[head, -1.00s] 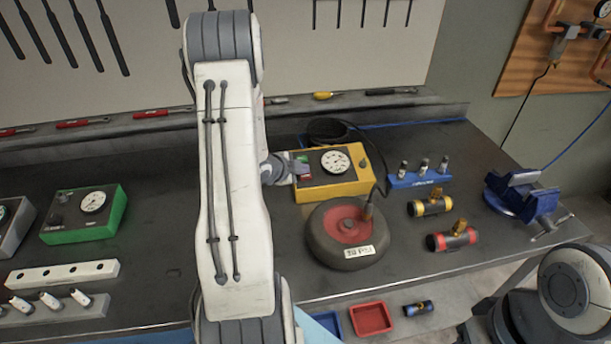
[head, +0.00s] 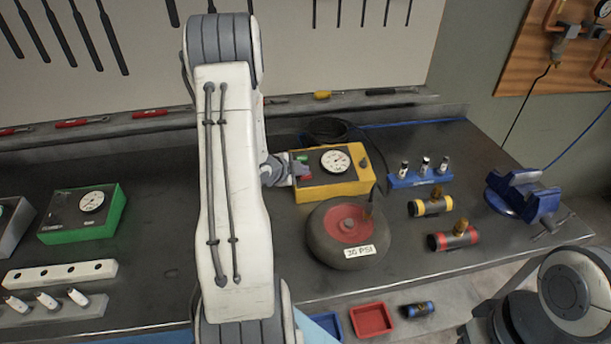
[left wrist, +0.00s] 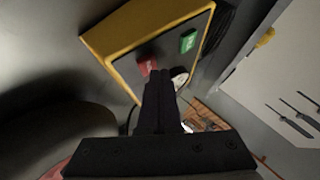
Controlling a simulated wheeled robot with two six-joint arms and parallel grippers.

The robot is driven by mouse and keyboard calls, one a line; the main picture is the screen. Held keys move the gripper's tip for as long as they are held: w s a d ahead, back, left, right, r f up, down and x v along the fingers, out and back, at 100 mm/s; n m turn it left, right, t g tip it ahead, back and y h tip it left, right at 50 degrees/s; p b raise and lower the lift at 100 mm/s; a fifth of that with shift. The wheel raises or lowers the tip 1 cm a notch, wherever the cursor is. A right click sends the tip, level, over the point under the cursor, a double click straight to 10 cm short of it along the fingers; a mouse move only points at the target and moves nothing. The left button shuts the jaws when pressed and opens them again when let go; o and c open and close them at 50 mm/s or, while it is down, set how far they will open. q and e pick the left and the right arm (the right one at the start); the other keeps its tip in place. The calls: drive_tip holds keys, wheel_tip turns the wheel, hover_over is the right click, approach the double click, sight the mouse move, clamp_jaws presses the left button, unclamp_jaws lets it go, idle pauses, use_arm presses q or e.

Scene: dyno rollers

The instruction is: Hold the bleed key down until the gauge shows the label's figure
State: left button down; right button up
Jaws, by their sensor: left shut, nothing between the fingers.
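A yellow control box (head: 335,187) on the bench carries a round white gauge (head: 336,161), a green key and a red key. In the left wrist view the green key (left wrist: 188,40) stands clear and the red key (left wrist: 148,66) lies just beyond my left fingertips. My left gripper (head: 300,168) is shut and empty at the red key, which it partly hides. I cannot tell whether it touches or presses the key. The key lettering and needle reading are too small to read surely. A white label (head: 359,251) on a dark round tank (head: 328,237) reads 30 PSI. My right gripper is out of view.
A green gauge box (head: 83,213) stands left. Right of the yellow box are a blue rack (head: 420,179) with small fittings, yellow-banded (head: 430,206) and red-banded cylinders (head: 452,240), and a blue vise (head: 522,194). Red and blue trays lie at the front.

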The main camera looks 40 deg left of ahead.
use_arm(q)
drive_tip(key=shift+f+b, duration=0.35)
idle(0.4)
drive_tip(key=shift+r, duration=0.1)
idle(2.7)
drive_tip(key=shift+s+d+r+p, duration=0.1)
drive_tip(key=shift+r+p, duration=0.4)
drive_tip(key=shift+r, duration=0.2)
drive_tip(key=r+p, duration=0.2)
drive_tip(key=r, duration=0.1)
drive_tip(key=d+r+p, duration=0.1)
drive_tip(key=shift+s+r, duration=0.35)
drive_tip(key=shift+r, duration=0.05)
idle(2.3)
